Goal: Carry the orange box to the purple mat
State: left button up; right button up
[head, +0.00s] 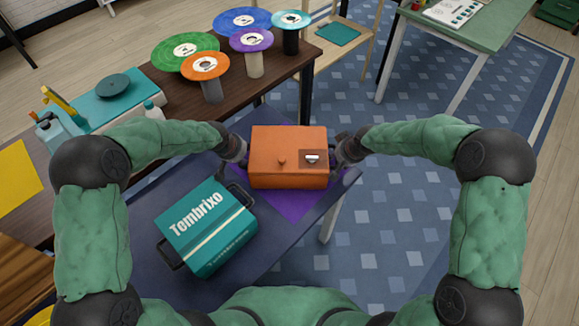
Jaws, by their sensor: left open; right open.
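The orange box (280,148), with a small knob and a dark panel on it, sits over the purple mat (292,207) at the right end of the dark blue table. My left gripper (238,148) is open at the box's left side. My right gripper (343,150) is open at its right side. Whether the fingers touch the box is hard to tell.
Behind is a brown table (165,88) with several coloured discs on stands and a turntable. Patterned rug (390,215) lies to the right, clear.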

pick_arm(q)
jog(key=shift+s+d+f, duration=0.15)
jog(key=shift+s+f, duration=0.4)
jog(key=shift+f, duration=0.2)
pick_arm(e)
jog(key=shift+f, duration=0.1)
pick_arm(q)
jog(key=shift+r, duration=0.15)
pick_arm(e)
jog(key=shift+w, duration=0.1)
pick_arm(q)
jog(key=v, duration=0.4)
jog(key=w+v, duration=0.1)
jog(key=v, duration=0.2)
jog(key=shift+r, duration=0.35)
pick_arm(e)
jog(key=shift+w+a, duration=0.1)
pick_arm(q)
jog(key=shift+s+a+r, duration=0.2)
jog(key=shift+r, duration=0.5)
pick_arm(e)
jog(key=v, duration=1.2)
